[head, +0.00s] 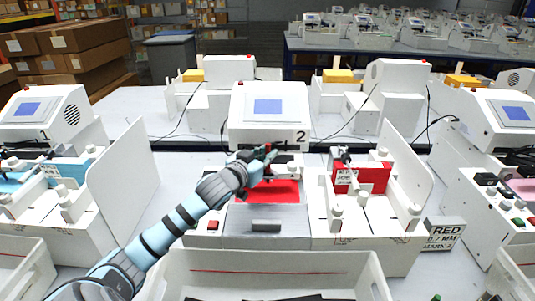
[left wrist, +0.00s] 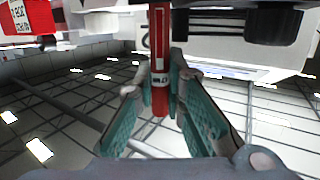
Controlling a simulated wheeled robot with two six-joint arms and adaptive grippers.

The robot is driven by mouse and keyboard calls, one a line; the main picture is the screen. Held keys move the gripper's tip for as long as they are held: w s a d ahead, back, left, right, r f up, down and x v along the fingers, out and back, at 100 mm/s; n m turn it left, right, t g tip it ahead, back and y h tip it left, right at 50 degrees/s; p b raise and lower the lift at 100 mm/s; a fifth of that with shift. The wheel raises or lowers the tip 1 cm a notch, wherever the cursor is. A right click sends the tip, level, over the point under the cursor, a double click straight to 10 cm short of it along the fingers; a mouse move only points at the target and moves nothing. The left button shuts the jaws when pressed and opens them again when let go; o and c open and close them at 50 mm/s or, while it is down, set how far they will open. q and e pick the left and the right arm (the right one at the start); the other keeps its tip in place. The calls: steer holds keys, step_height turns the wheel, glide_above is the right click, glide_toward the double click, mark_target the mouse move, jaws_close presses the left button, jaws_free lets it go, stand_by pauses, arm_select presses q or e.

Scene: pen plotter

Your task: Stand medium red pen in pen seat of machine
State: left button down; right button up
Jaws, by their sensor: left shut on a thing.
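The machine (head: 268,103) marked 2 stands at the centre with a small blue screen and a red bed (head: 272,191) in front. My left gripper (head: 262,154) reaches in from the lower left and is at the machine's front, just below the screen housing. In the left wrist view my left gripper (left wrist: 162,100) is shut on a red pen (left wrist: 158,45) with a pale label stripe. The pen's far end reaches up among dark and white machine parts. The pen seat cannot be made out, so I cannot tell whether the pen is in it. My right gripper is not in view.
A red block with a white label (head: 344,178) stands right of the red bed, beside a white upright panel (head: 404,175). A white tray (head: 270,262) lies in front. Similar machines flank both sides.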

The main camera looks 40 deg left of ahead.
arm_select(q)
steer(key=shift+f+b, duration=0.55)
steer(key=shift+f, duration=0.55)
steer(key=c, duration=1.6)
jaws_free()
steer(key=s, duration=0.5)
steer(key=s+d+r, duration=0.1)
steer(key=s, duration=0.1)
steer(key=shift+s, duration=0.2)
